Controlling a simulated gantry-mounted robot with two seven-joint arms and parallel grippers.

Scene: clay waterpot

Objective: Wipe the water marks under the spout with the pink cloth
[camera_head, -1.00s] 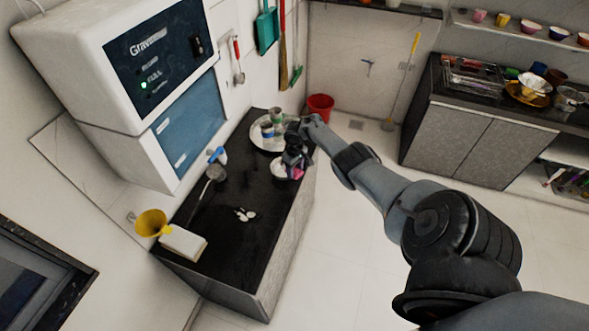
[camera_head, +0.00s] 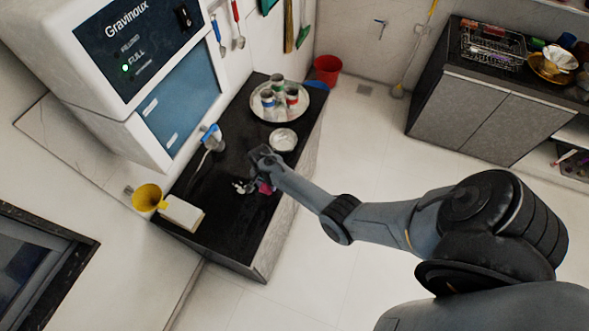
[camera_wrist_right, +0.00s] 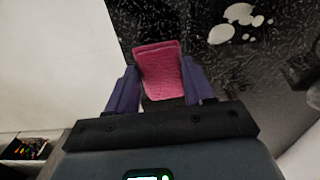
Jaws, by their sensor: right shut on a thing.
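The pink cloth (camera_wrist_right: 160,70) is between the two fingers of my right gripper (camera_wrist_right: 160,90), which is shut on it. In the head view the right gripper (camera_head: 258,168) is over the black counter, and a bit of the pink cloth (camera_head: 265,188) shows below it. White water marks (camera_wrist_right: 238,18) lie on the dark counter, up and right of the cloth in the wrist view. In the head view the marks (camera_head: 240,187) are just left of the cloth, partly hidden by the gripper. The spout (camera_head: 212,135) seems to be at the blue-handled tap. My left gripper is not in view.
A round tray (camera_head: 262,113) with several cups and a white bowl (camera_head: 283,139) stand at the counter's far end. A yellow funnel (camera_head: 148,197) and a cream block (camera_head: 182,213) are at the near left. The near counter is clear.

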